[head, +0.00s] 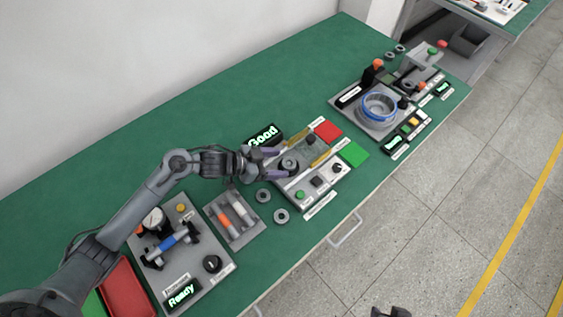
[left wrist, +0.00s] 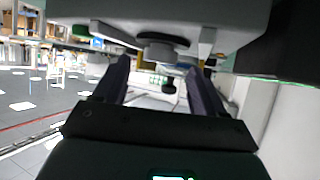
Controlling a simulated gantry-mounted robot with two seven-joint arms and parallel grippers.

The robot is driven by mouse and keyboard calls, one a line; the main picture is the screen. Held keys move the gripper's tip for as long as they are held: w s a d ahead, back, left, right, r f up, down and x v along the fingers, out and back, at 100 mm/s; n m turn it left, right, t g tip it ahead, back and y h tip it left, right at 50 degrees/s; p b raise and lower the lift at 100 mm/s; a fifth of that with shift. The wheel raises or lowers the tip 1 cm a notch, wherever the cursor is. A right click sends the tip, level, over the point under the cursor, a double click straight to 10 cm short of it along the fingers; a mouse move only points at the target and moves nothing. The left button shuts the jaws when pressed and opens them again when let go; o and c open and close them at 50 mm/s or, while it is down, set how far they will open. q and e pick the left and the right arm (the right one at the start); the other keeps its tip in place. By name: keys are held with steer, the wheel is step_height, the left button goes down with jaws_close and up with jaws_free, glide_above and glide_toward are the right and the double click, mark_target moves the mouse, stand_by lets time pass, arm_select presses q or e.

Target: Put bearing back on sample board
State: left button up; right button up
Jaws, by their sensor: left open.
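Two more rings lie on the green table, one (head: 264,195) left of the other (head: 281,215). A dark shape, likely my right gripper (head: 390,312), shows at the bottom edge.
A red pad (head: 327,131) and a green pad (head: 353,153) flank the board's right end. A station with a blue ring (head: 379,108) stands at the far right. A tool tray (head: 236,237) and a "Ready" station (head: 205,279) stand left. The back table area is clear.

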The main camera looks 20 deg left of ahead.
arm_select(q)
steer(key=p+v, duration=0.1)
steer(key=v, duration=0.7)
steer(key=shift+a, duration=0.4)
steer(key=shift+o, duration=0.2)
